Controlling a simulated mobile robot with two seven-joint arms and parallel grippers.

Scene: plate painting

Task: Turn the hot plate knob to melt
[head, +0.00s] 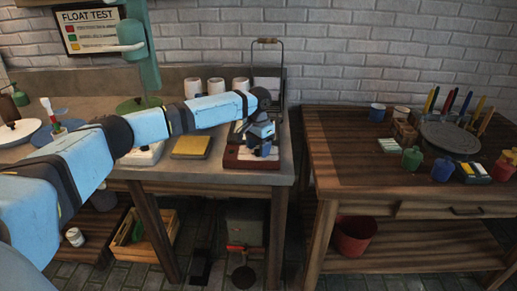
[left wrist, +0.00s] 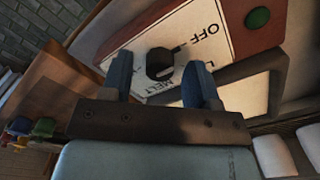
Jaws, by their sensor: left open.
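The hot plate, a red-brown box with a pale top (head: 232,164), sits at the right end of the grey counter in the head view. In the left wrist view its cream label panel (left wrist: 225,45) reads OFF and MELT, with another label partly hidden. The black knob (left wrist: 160,64) stands on this panel. My left gripper (head: 262,139) is over the hot plate. In the left wrist view its two blue fingers (left wrist: 157,70) are open, one on each side of the knob. I cannot tell whether they touch it or which label the knob points to. My right gripper is out of view.
A green button (left wrist: 258,18) is on the hot plate's box. A yellow-topped block (head: 191,146) lies left of it, and white cups (head: 217,86) stand behind. A wire-handled rack (head: 268,75) is close behind my gripper. A wooden table (head: 345,150) with pots stands right, across a gap.

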